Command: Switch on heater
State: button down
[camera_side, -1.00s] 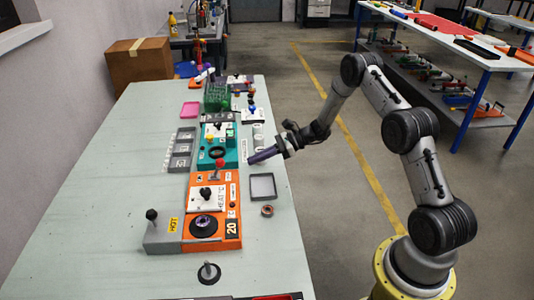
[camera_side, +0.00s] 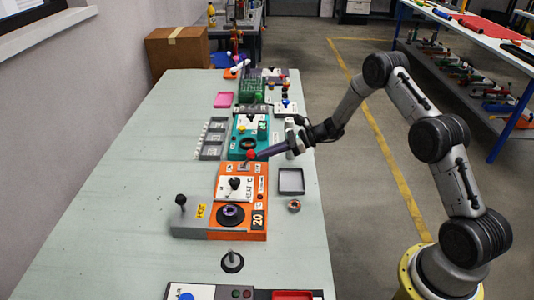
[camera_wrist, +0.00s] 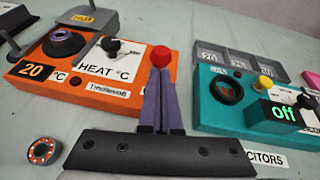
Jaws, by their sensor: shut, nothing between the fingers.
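The heater is an orange box (camera_side: 226,208) marked HEAT °C, with a white label panel and a black knob (camera_side: 234,183). In the wrist view the orange box (camera_wrist: 130,97) shows a display (camera_wrist: 34,71) reading 20 and a dark round part. A red-topped lever (camera_side: 251,154) stands at its far edge; the red ball also shows in the wrist view (camera_wrist: 160,56). My gripper (camera_side: 258,156) is shut and empty, its purple fingertips right at the red ball. In the wrist view the fingertips (camera_wrist: 160,72) overlap the lever below the ball; I cannot tell if they touch.
A teal box (camera_wrist: 245,95) with a display reading "off" stands beyond the heater. Grey trays (camera_side: 211,140) lie left of it. An empty grey tray (camera_side: 291,181) and a small ring (camera_side: 294,206) lie to the right. The table's left side is clear.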

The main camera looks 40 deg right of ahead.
jog(key=shift+a+r, duration=0.1)
jog(key=shift+w+r+g+h, duration=0.1)
jog(key=shift+g+h, duration=0.2)
jog(key=shift+w+a+r, duration=0.1)
jog(key=shift+a+r, duration=0.05)
jog(key=shift+w+a+r+g+h, duration=0.6)
jog(key=shift+r+g+h, duration=0.25)
jog(key=shift+h, duration=0.25)
jog(key=w+a+g+h, duration=0.1)
jog(key=w+a+r+g+h, duration=0.1)
jog(key=shift+g, duration=0.35)
jog(key=shift+w+a+r+h, duration=0.1)
jog(key=shift+w+a+h, duration=0.2)
jog(key=shift+w+a, duration=0.45)
jog(key=shift+m, duration=0.3)
